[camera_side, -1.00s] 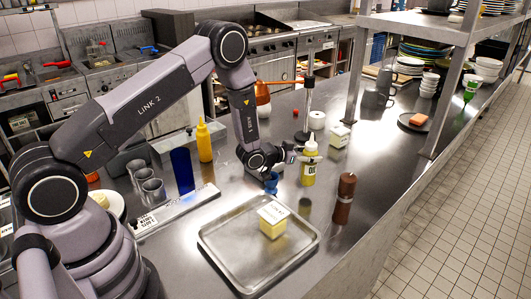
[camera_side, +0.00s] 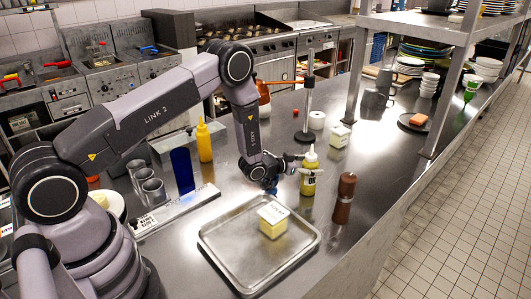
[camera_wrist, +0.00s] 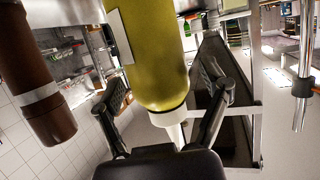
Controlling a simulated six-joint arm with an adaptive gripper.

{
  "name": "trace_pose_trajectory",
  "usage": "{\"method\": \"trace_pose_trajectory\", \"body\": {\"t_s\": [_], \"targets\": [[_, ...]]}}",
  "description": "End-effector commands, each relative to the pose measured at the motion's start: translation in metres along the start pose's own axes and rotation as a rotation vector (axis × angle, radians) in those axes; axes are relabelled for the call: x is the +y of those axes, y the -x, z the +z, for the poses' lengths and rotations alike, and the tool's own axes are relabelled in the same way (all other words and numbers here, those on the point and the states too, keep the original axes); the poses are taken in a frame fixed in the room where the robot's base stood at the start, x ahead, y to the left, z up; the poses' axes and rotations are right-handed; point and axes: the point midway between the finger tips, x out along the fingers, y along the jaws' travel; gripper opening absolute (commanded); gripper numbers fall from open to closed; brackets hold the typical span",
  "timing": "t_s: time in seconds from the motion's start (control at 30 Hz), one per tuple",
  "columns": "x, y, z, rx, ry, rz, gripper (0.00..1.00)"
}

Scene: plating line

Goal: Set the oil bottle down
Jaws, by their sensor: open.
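The oil bottle (camera_side: 308,183), yellow-green with a white cap and nozzle and a label, stands upright on the steel counter, and its base appears to rest there. My gripper (camera_side: 301,164) is beside its upper part, with the jaws open around it. In the wrist view the bottle (camera_wrist: 160,65) fills the middle, nozzle toward the bottom of the picture. The open fingers of my gripper (camera_wrist: 163,88) lie on either side of it, with a visible gap at the right. The bottle's base is outside the wrist view.
A brown pepper mill (camera_side: 344,200) stands close to the right of the bottle. A metal tray (camera_side: 222,246) with a yellow-white block (camera_side: 272,222) lies in front. Behind are a stand with a rod (camera_side: 307,110) and a small labelled block (camera_side: 339,136). A yellow squeeze bottle (camera_side: 204,142) stands left.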

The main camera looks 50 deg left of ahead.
Motion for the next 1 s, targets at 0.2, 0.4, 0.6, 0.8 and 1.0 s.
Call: {"method": "trace_pose_trajectory", "body": {"t_s": [0.2, 0.4, 0.6, 0.8, 1.0], "targets": [[0.0, 0.001, -0.002, 0.001, 0.0, 0.0, 0.77], [0.0, 0.024, -0.002, -0.003, 0.002, -0.001, 0.77], [-0.001, 0.07, -0.002, -0.003, 0.003, -0.002, 0.77], [-0.001, 0.106, -0.002, -0.002, 0.001, -0.002, 0.77], [-0.001, 0.12, -0.01, -0.007, -0.008, -0.004, 0.77]]}}
